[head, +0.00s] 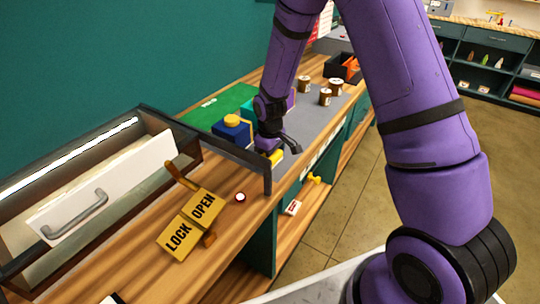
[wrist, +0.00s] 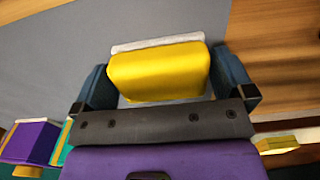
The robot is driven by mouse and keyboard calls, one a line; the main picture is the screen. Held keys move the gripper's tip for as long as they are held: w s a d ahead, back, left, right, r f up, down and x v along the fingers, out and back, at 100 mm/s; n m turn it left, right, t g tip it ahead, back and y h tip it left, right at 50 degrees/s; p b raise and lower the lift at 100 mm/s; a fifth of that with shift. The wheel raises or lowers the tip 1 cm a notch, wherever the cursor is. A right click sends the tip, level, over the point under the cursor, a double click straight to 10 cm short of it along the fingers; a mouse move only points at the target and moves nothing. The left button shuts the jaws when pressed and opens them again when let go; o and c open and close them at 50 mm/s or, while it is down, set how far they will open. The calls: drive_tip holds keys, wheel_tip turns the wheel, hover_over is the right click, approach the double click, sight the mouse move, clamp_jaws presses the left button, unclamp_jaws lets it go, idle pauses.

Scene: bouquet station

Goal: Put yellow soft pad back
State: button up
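The yellow soft pad (wrist: 158,72) is between the two fingers of my gripper (wrist: 160,85) in the wrist view. Both fingers appear to press on its sides. A pale strip (wrist: 155,43) shows along the pad's far edge. In the head view the pad (head: 276,157) is a small yellow patch below my gripper (head: 279,146), over the front part of the grey mat (head: 305,132). I cannot tell whether the pad touches the mat.
A blue box with a yellow top (head: 232,129) stands left of my gripper, by a green mat (head: 213,106). Several brown jars (head: 325,96) stand behind.

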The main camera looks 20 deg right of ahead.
drive_tip(key=shift+r, duration=0.15)
wheel_tip(320, 180, up, 12)
drive_tip(key=s+d+r+m+t, duration=0.1)
drive_tip(key=s+d+r+m, duration=0.1)
drive_tip(key=s+r, duration=0.5)
drive_tip(key=s+d+r+m+t, duration=0.15)
drive_tip(key=s+r, duration=0.25)
drive_tip(key=r, duration=0.6)
drive_tip(key=s+d+r+m+t, duration=0.1)
drive_tip(key=s+r+m, duration=0.1)
drive_tip(key=s, duration=0.7)
drive_tip(key=s+d+r+m+t, duration=0.1)
drive_tip(key=s+d+r, duration=0.1)
drive_tip(key=s+r, duration=0.3)
drive_tip(key=s, duration=0.4)
drive_tip(key=shift+s+d+r+m+t, duration=0.15)
drive_tip(key=shift+d+r+m+t, duration=0.05)
drive_tip(key=shift+m+t, duration=0.15)
